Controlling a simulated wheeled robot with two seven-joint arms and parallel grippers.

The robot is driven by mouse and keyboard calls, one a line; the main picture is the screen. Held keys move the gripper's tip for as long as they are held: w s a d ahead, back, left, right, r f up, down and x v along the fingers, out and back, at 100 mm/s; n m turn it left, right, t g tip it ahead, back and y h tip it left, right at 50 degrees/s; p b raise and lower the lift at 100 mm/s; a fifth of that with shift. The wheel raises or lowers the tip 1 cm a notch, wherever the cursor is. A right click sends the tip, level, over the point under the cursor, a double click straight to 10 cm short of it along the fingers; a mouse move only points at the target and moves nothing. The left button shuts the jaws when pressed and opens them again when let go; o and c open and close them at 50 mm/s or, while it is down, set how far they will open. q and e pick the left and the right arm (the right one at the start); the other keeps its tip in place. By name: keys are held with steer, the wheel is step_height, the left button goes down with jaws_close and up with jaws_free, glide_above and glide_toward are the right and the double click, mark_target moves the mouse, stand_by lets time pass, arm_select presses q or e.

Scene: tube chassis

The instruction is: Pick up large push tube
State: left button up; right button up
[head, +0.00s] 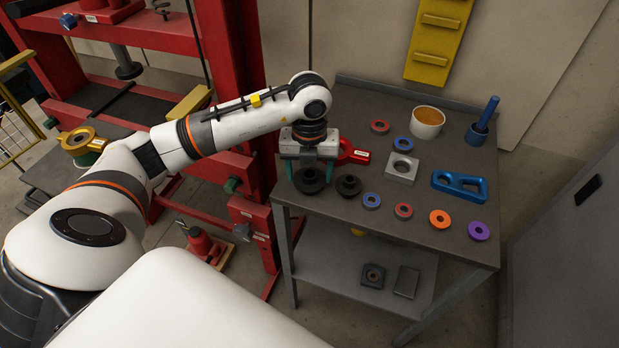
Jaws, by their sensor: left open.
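The large push tube looks to be the wider black ringed piece (309,184) at the table's near left corner. A smaller black piece (348,186) stands just right of it. My left gripper (309,172) points down over the wider piece, with its green fingers apart, one on each side. Whether the fingers touch it, I cannot tell. The gripper hides part of its top. My right gripper is not in view.
On the grey table (420,228) are several coloured rings, a square grey block (402,168), a blue bracket (459,186), a white tub (427,122) and a blue cup (477,133). A red tool (353,154) lies close behind my gripper. A red press frame (236,90) stands left.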

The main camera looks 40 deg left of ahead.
arm_select(q)
steer(key=shift+f, duration=0.7)
steer(key=c, duration=0.9)
steer(key=shift+r, duration=0.1)
